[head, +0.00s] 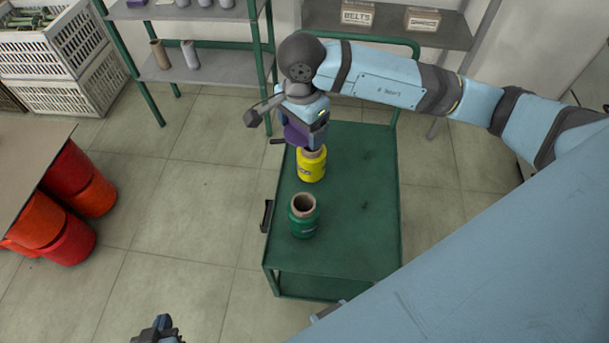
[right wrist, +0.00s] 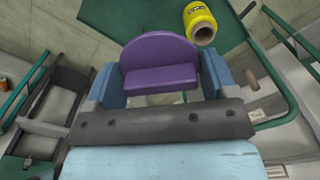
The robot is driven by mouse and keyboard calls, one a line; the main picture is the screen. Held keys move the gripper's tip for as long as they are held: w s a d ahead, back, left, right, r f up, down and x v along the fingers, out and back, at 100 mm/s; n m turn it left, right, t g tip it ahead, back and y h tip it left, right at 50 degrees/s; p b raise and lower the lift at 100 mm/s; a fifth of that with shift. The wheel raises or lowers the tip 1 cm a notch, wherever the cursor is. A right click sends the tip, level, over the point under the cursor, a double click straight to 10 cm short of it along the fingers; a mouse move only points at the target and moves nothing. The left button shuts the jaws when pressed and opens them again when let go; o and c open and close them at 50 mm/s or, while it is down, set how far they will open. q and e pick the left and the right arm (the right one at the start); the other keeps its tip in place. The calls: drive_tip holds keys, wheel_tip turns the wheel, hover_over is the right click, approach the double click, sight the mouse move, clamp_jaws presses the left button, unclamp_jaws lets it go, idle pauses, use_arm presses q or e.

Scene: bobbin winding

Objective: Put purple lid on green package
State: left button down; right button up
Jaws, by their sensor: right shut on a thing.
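The green package (head: 303,220) stands upright on the green cart, with its tan core open at the top and nothing on it. My right gripper (head: 304,122) is shut on the purple lid (head: 296,135), beyond the green package and above the yellow package. In the right wrist view the purple lid (right wrist: 160,62) sits tilted between the two blue fingers (right wrist: 160,82). The green package cannot be made out there. My left gripper (head: 158,331) shows only partly at the bottom edge, far from the cart; its fingers are unclear.
A yellow package (head: 311,168) stands on the cart (head: 350,230) behind the green one; it also shows in the right wrist view (right wrist: 200,24). The cart's right side is clear. A shelf (head: 215,68) stands behind. Red bins (head: 68,190) are at the left.

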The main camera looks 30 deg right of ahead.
use_arm(q)
wheel_tip(320, 180, down, 9)
drive_tip(key=b, duration=1.2)
drive_tip(key=shift+w+d, duration=0.4)
drive_tip(key=shift+w, duration=0.05)
use_arm(e)
wheel_tip(320, 180, down, 21)
drive_tip(key=s+a+m, duration=0.1)
drive_tip(key=s+m, duration=0.1)
drive_tip(key=m, duration=1.5)
drive_tip(key=shift+s, duration=0.2)
drive_tip(key=shift+a+f, duration=0.1)
drive_tip(key=shift+f, duration=0.15)
drive_tip(key=shift+f+b, duration=1.5)
drive_tip(key=shift+f, duration=0.35)
use_arm(q)
wheel_tip(320, 180, down, 2)
drive_tip(key=shift+f, duration=0.1)
